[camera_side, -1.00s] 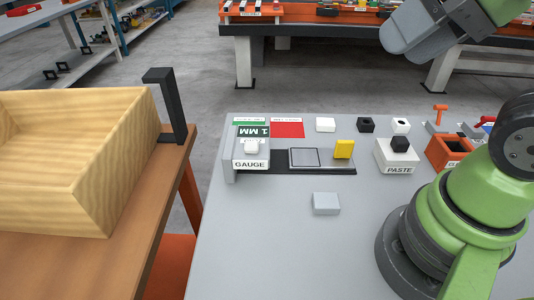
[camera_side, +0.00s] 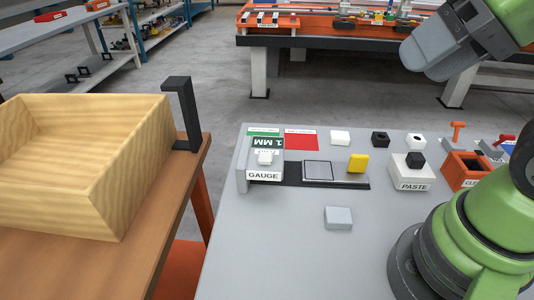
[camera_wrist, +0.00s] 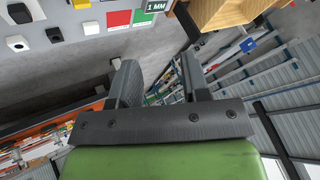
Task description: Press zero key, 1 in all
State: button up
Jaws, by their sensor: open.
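The gauge (camera_side: 264,174) stands at the left end of a black rail on the grey bench, under a green "1 MM" sign. A small white key (camera_side: 265,157) sits on its top; I cannot read a zero on it. My gripper (camera_wrist: 162,78) is open and empty in the wrist view, its two dark fingers apart. In the side view its grey end (camera_side: 430,58) hangs high at the upper right, well away from the gauge. The wrist view shows the "1 MM" sign (camera_wrist: 156,5) at its top edge, but not the key.
A yellow block (camera_side: 357,163) and a grey plate (camera_side: 317,170) are on the rail. A white paste box (camera_side: 412,176), an orange bin (camera_side: 463,174) and a pale block (camera_side: 338,218) stand on the bench. A wooden crate (camera_side: 140,195) and black post (camera_side: 181,110) are left.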

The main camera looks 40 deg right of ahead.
grip_shut()
dwell(1.5)
